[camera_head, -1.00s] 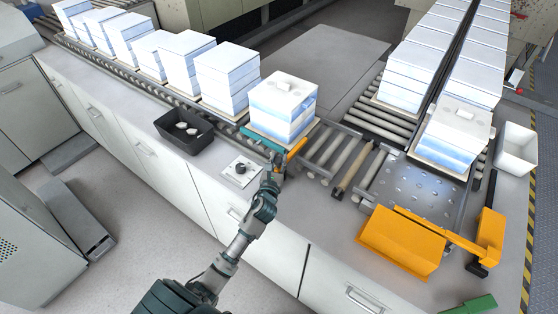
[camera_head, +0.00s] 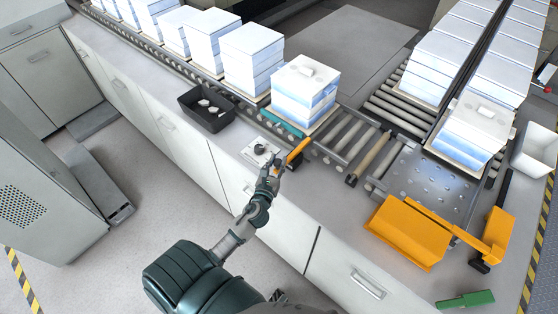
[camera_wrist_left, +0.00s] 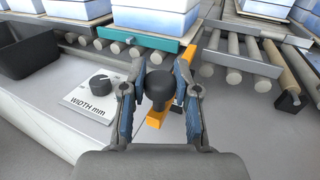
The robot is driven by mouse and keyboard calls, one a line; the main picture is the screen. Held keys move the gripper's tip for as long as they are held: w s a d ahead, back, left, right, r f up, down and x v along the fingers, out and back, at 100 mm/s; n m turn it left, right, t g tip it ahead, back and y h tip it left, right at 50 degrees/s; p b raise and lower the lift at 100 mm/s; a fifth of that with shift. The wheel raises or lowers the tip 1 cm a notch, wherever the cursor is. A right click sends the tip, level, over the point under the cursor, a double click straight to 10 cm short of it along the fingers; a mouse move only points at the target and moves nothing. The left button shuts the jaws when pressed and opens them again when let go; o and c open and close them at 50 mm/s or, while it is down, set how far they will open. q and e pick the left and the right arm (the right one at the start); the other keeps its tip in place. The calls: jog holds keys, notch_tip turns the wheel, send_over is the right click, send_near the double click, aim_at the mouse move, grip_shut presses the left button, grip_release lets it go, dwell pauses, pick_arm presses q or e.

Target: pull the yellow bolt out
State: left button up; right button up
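The yellow bolt (camera_head: 298,152) is an orange-yellow bar at the near edge of the roller conveyor, in front of the front stack. In the left wrist view the bolt (camera_wrist_left: 184,72) lies behind a dark round knob (camera_wrist_left: 160,85), which appears to be its handle. My left gripper (camera_head: 275,166) is at the bolt's near end. My right gripper is out of view.
A dial plate (camera_head: 262,152) and a black tray (camera_head: 207,111) lie left of my gripper. A teal bar (camera_head: 283,123) edges the conveyor under the front white-blue stack (camera_head: 304,92). An orange box (camera_head: 409,232) stands right. A green block (camera_head: 465,300) lies at lower right.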

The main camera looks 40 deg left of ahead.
pick_arm(q)
jog(key=o, duration=0.4)
jog(key=shift+a, duration=0.1)
jog(key=shift+c, duration=0.2)
jog(key=v, duration=1.2)
